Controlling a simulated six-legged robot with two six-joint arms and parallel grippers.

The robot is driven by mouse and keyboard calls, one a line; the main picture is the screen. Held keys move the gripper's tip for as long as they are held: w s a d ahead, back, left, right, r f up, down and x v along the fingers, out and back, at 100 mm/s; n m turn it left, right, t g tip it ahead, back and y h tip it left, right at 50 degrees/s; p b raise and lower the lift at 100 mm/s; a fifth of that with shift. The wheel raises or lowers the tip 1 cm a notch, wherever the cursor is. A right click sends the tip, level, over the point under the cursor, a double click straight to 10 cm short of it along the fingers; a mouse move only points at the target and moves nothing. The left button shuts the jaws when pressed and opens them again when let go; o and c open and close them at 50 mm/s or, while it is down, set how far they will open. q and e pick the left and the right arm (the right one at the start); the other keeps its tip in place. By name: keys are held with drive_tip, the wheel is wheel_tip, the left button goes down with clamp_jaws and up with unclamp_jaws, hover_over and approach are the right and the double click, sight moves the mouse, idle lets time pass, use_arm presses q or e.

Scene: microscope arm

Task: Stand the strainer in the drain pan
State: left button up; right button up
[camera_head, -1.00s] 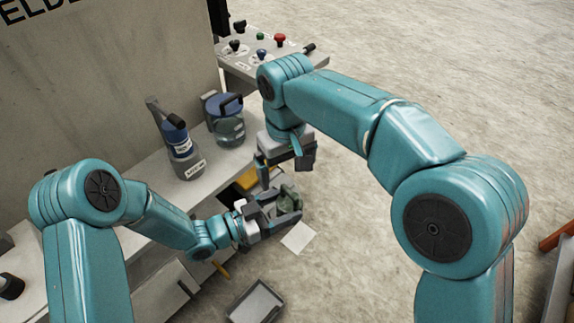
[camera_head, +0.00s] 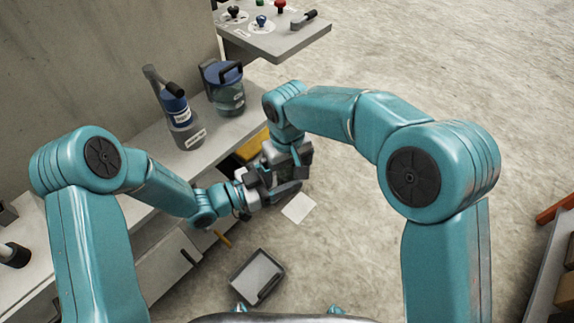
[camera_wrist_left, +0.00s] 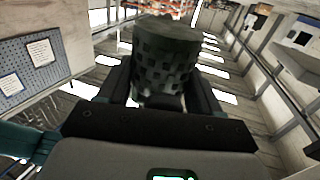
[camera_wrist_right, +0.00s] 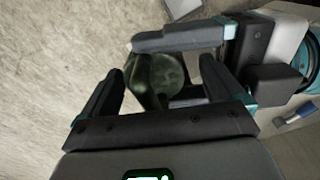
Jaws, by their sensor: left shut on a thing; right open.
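The strainer (camera_wrist_left: 167,65) is a dark green cylinder with a pattern of square holes. In the left wrist view it sits between the fingers of my left gripper (camera_head: 276,191), which is shut on it. My right gripper (camera_head: 290,160) is open close above. In the right wrist view the strainer's round end (camera_wrist_right: 157,76) shows between its spread fingers; I cannot tell whether they touch it. In the head view the grippers largely hide the strainer. A shallow grey rectangular tray (camera_head: 243,285), likely the drain pan, lies on the floor below them and looks empty.
A long grey bench (camera_head: 160,172) runs along the wall at left, bearing a labelled bottle (camera_head: 183,128) and a blue-topped jar (camera_head: 228,95). A yellow object (camera_head: 254,144) is beside it. A paper sheet (camera_head: 299,208) lies on the floor. A panel with knobs (camera_head: 290,42) stands behind.

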drive_tip(key=c, duration=1.1)
use_arm(q)
drive_tip(key=o, duration=1.2)
